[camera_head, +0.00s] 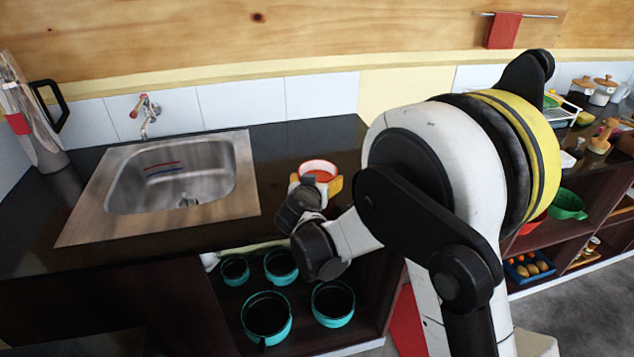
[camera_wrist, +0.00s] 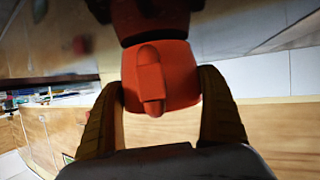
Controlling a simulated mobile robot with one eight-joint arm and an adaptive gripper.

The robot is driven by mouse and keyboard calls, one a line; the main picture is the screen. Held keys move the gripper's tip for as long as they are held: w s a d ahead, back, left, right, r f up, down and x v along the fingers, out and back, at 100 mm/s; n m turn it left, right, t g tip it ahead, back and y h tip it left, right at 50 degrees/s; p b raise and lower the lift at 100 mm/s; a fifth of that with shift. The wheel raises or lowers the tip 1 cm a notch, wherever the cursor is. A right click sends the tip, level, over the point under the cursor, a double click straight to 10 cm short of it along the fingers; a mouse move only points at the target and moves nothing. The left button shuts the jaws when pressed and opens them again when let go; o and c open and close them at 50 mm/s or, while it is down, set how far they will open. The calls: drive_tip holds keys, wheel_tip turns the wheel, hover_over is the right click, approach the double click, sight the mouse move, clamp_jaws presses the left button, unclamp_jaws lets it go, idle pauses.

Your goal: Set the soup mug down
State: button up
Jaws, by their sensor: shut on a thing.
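The soup mug (camera_head: 318,169) is orange-red with a pale rim and sits upright between the yellow fingertips of my gripper (camera_head: 315,182), over the dark counter (camera_head: 275,150) right of the sink. In the wrist view the red mug (camera_wrist: 184,75) fills the space between the two fingers, with its handle facing the camera. My gripper also shows in the wrist view (camera_wrist: 162,82), with a finger on each side of the mug. A dark band and another red patch show above the mug there. I cannot tell whether the mug's base touches the counter.
A steel sink (camera_head: 240,205) with a tap (camera_head: 148,112) lies to the left. A tall jug (camera_head: 35,130) stands at the far left. Several teal pots, one the large pot (camera_head: 285,330), sit on the shelf below. A red cloth (camera_head: 503,30) hangs on the wall.

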drive_tip(key=shift+f, duration=0.1)
drive_tip(key=o, duration=1.2)
drive_tip(key=shift+r, duration=0.2)
drive_tip(key=p+v, duration=0.4)
drive_tip(key=v, duration=0.8)
drive_tip(key=s+d+r+g, duration=0.2)
drive_tip(key=s+d+r, duration=0.15)
drive_tip(key=d, duration=0.45)
drive_tip(key=s+d+r+g, duration=0.2)
drive_tip(key=s+d, duration=0.3)
drive_tip(key=d, duration=0.4)
drive_tip(key=s+d+g, duration=0.1)
drive_tip(key=s+d, duration=0.1)
drive_tip(key=s, duration=0.6)
drive_tip(key=s+d+n+g+y, duration=0.1)
drive_tip(key=s+d, duration=0.2)
drive_tip(key=s, duration=0.5)
drive_tip(key=shift+d+y+b, duration=0.3)
